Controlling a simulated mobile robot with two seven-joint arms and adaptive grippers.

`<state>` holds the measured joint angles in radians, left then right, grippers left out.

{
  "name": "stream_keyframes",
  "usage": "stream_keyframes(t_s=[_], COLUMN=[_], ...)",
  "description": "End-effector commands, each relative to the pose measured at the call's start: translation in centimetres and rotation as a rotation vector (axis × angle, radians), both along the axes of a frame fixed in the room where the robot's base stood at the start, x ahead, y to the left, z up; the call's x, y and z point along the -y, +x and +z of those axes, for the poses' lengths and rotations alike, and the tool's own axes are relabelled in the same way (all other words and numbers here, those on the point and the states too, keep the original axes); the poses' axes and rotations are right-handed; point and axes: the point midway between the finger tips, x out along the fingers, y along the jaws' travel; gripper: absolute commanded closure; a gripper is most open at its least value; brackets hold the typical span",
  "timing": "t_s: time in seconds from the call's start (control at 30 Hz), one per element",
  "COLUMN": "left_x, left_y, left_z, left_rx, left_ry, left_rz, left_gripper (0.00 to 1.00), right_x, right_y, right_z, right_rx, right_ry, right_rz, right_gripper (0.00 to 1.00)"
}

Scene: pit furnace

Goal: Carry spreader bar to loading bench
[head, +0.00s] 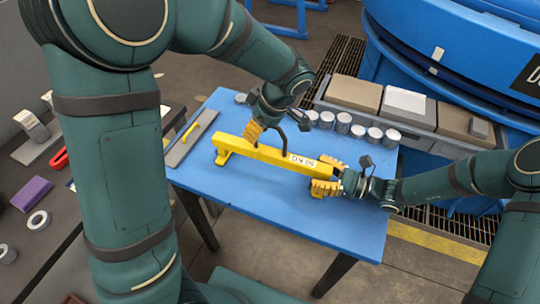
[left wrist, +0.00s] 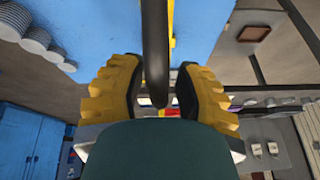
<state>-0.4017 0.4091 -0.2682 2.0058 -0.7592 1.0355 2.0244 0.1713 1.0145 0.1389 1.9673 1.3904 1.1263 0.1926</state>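The yellow spreader bar (head: 272,153), marked "50 KG", lies over the blue table (head: 240,195); a dark curved handle (head: 284,143) stands near its middle. My left gripper (head: 254,130) reaches down from above at the bar's left half. In the left wrist view its two yellow fingers (left wrist: 157,95) stand apart, with a dark rod (left wrist: 155,50) between them and blue showing on both sides of it. My right gripper (head: 326,177) has its yellow fingers on either side of the bar's right end; whether they press on it I cannot tell.
Several silver cylinders (head: 343,123) stand along the table's far edge. A grey plate with a yellow handle (head: 191,131) lies at its left. A bench with boxes (head: 404,102) and blue machinery (head: 440,60) stand behind. The table's front is clear.

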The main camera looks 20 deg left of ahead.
Motion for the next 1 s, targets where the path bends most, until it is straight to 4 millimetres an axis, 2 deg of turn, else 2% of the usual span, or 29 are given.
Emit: stream_keyframes(t_s=[0.03, 0.07, 0.1, 0.13, 0.67, 1.0], left_x=[0.0, 0.0, 0.0, 0.0, 0.2, 0.3], left_y=[0.0, 0.0, 0.0, 0.0, 0.0, 0.0], left_z=[0.0, 0.0, 0.0, 0.0, 0.2, 1.9], left_rx=[0.000, 0.000, 0.000, 0.000, 0.001, 0.002], left_ry=[0.000, 0.000, 0.000, 0.000, -0.002, -0.004], left_rz=[0.000, 0.000, 0.000, 0.000, -0.002, -0.004], left_gripper=[0.90, 1.00, 1.00, 1.00, 1.00, 1.00], right_x=[0.0, 0.0, 0.0, 0.0, -0.1, -0.2], right_y=[0.0, 0.0, 0.0, 0.0, 0.0, -0.1], right_z=[0.0, 0.0, 0.0, 0.0, 0.3, 2.0], right_rx=[0.000, 0.000, 0.000, 0.000, 0.002, 0.002], right_ry=[0.000, 0.000, 0.000, 0.000, 0.003, 0.006], right_rz=[0.000, 0.000, 0.000, 0.000, 0.002, 0.004], right_gripper=[0.66, 0.77, 0.91, 1.00, 1.00, 1.00])
